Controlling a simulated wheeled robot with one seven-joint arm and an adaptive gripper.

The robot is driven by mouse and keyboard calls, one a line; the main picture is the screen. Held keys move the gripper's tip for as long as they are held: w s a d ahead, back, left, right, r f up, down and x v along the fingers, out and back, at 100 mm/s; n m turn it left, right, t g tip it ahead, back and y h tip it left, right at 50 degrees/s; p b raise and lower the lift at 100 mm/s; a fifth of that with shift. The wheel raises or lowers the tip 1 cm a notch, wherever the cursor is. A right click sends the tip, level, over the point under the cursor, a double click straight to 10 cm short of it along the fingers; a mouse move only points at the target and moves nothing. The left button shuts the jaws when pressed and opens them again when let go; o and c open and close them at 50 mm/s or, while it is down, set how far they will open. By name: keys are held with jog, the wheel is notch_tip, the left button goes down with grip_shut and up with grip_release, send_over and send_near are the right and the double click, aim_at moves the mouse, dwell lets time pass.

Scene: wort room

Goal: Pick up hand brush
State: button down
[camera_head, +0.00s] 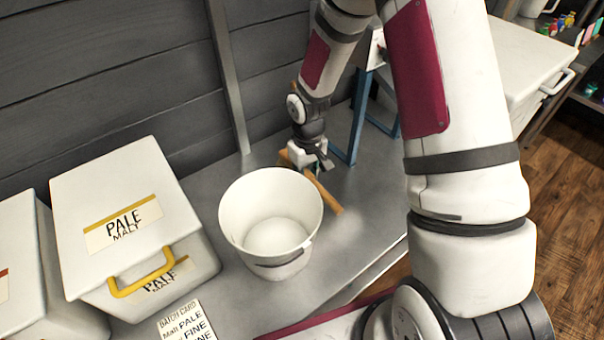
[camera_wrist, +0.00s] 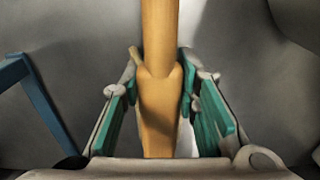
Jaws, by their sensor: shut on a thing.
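The hand brush (camera_head: 328,197) shows as a tan wooden piece behind and right of the white bucket. My gripper (camera_head: 312,168) reaches down onto it from above and is shut on it. In the wrist view the brush's wooden handle (camera_wrist: 159,35) runs up between the green-padded jaws of my gripper (camera_wrist: 160,85). The jaws hold it at a wider wooden part. The gripper and the bucket rim hide part of the brush. I cannot tell whether it touches the bench.
The white bucket (camera_head: 230,215) stands close in front of my gripper. Lidded pale malt bins (camera_head: 165,185) and a batch card (camera_head: 188,325) are at left. A blue frame (camera_head: 355,125) stands right of the gripper. Bare grey bench (camera_head: 365,225) lies right of the bucket.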

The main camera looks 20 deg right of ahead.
aim_at(307, 174)
jog(key=shift+r, duration=0.15)
notch_tip(307, 174, up, 4)
jog(key=shift+f+p, duration=0.2)
jog(key=shift+p, duration=0.55)
jog(key=s+d, duration=0.1)
jog(key=s, duration=0.4)
jog(key=s+d+p, duration=0.1)
jog(key=s+d, duration=0.1)
jog(key=s, duration=0.3)
jog(key=s+d+r+p, duration=0.1)
jog(key=s, duration=0.4)
jog(key=shift+s+d, duration=0.2)
jog(key=shift+d, duration=0.15)
jog(key=c, duration=1.8)
grip_release()
jog(key=c, duration=0.5)
jog(key=shift+o, duration=0.2)
jog(key=shift+w, duration=0.1)
